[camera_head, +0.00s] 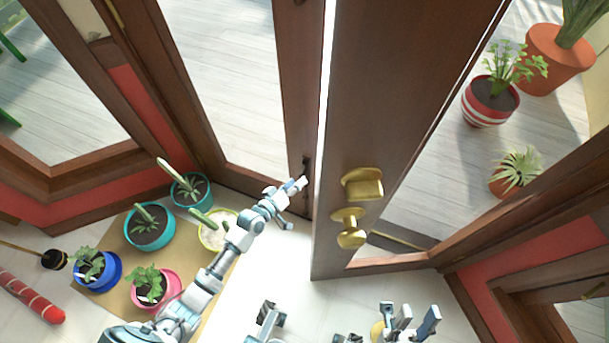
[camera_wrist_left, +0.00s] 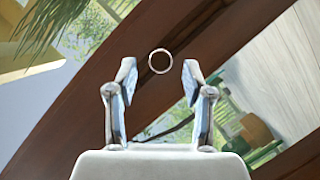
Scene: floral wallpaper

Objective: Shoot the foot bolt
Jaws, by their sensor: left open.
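A dark, slim fitting (camera_head: 306,165), which looks like the foot bolt, sits on the edge of the left door leaf (camera_head: 297,90), low down. My left gripper (camera_head: 297,203) is open beside the lower part of that leaf, close to the fitting. In the left wrist view its two fingers (camera_wrist_left: 160,88) stand apart, with nothing held between them. A small pale ring (camera_wrist_left: 160,61) shows between and beyond the fingertips, against brown wood; I cannot tell whether they touch. My right gripper (camera_head: 410,316) is open and empty at the bottom of the head view.
The right door leaf (camera_head: 375,100) stands ajar, with brass handles (camera_head: 350,225) facing the gap. Potted plants on a tan mat (camera_head: 112,240) lie beside my left arm. A red striped item (camera_head: 35,298) lies at far left. White floor between the grippers is clear.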

